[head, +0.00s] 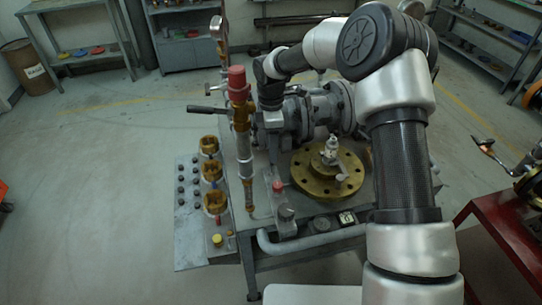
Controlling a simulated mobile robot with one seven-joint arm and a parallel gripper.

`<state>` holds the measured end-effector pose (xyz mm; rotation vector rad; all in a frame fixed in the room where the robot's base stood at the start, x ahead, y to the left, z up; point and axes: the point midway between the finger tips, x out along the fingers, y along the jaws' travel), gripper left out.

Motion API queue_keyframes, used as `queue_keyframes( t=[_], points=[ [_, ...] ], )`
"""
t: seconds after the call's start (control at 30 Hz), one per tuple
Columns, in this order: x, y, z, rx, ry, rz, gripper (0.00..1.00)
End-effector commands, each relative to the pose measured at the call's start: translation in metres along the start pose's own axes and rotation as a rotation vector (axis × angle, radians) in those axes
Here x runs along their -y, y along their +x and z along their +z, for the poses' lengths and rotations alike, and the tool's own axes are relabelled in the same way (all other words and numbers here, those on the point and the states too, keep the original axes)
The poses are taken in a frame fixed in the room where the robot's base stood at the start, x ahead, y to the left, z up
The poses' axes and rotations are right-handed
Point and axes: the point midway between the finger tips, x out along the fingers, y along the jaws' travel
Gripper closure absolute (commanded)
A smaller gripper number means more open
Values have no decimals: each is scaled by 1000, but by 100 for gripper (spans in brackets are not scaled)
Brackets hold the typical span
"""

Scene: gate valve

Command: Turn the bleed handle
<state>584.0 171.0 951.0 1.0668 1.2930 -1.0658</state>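A small silver fitting (330,150) stands upright on a round brass flange (318,187) on the grey work table. A short pale lever (342,178) lies low beside it over the flange; it looks like the bleed handle, but I cannot be sure. My arm rises from the lower right, bends at the top and reaches left over the grey valve body (322,108). My gripper (270,100) is a dark shape pointing down beside the valve body, behind and left of the flange. Its fingers are too small and dark to make out, and I cannot see anything held.
A red-capped brass relief valve (238,95) stands close left of my gripper. A black lever (205,109) sticks out left. Brass rings (211,173) and black studs sit on a side plate. A grey pipe (310,240) runs along the front. A red stand (505,225) is at right.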

Motion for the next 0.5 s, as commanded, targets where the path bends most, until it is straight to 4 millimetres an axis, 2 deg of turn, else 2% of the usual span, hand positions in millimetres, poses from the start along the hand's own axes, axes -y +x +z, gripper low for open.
queue_keyframes(
  t=[0.03, 0.2, 0.33, 0.5],
  points=[
    [-2, -16, 0, 0, 1, 5, 47],
    [-1, -57, 0, 0, 0, 4, 47],
    [-1, -82, 0, 0, 0, 3, 47],
    [0, -103, 0, -1, 0, 1, 47]
  ],
)
